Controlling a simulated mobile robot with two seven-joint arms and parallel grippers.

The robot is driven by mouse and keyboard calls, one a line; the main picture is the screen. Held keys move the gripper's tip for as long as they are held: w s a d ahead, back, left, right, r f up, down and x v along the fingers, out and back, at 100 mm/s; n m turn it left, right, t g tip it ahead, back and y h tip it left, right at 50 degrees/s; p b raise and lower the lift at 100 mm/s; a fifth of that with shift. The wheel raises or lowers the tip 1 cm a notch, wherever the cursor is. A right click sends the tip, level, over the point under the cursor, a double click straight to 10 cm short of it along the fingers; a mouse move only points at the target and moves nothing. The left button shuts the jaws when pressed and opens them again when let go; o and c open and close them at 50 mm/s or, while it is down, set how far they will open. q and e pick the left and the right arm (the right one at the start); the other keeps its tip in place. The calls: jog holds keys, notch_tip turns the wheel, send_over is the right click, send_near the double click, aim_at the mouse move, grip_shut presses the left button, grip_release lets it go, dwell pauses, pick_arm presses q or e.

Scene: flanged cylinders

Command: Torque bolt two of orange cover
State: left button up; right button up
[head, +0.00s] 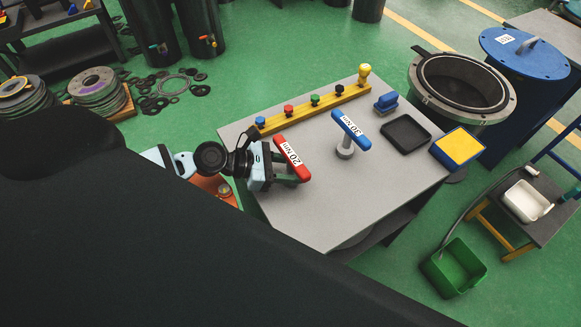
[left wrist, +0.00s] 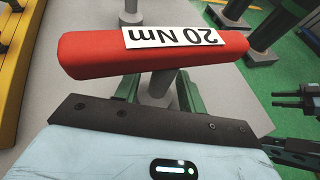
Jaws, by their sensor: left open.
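The red 20 Nm torque tool (head: 288,158) stands upright at the left part of the grey table; its red handle also fills the top of the left wrist view (left wrist: 95,55). My left gripper (head: 290,174) is at this tool, below the handle. Its two green fingers, apart in the left wrist view (left wrist: 157,88), are on either side of the tool's grey shaft. I cannot tell whether they touch it. An orange surface (head: 207,184), perhaps the orange cover, shows beyond my dark body, mostly hidden. A dark pronged part (left wrist: 290,102), possibly my right gripper, shows at the right edge.
The blue 30 Nm tool (head: 351,130) stands to the right on the table (head: 320,205). Behind is a yellow rack (head: 300,115) with coloured knobs. A black tray (head: 405,134) and yellow-blue box (head: 458,148) lie right. Beyond are an open flanged cylinder (head: 425,100) and a blue-covered one (head: 515,60).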

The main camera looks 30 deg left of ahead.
pick_arm(q)
jog(key=shift+s+a+b, duration=0.25)
jog(key=shift+a+b, duration=0.05)
jog(key=v, duration=0.5)
jog(key=shift+s+f+b, duration=0.1)
jog(key=shift+s+b, duration=0.1)
jog(key=shift+b, duration=0.2)
jog(key=shift+v, duration=1)
pick_arm(e)
jog(key=shift+s+f, duration=0.45)
jog(key=shift+f, duration=0.35)
jog(key=shift+w, duration=0.15)
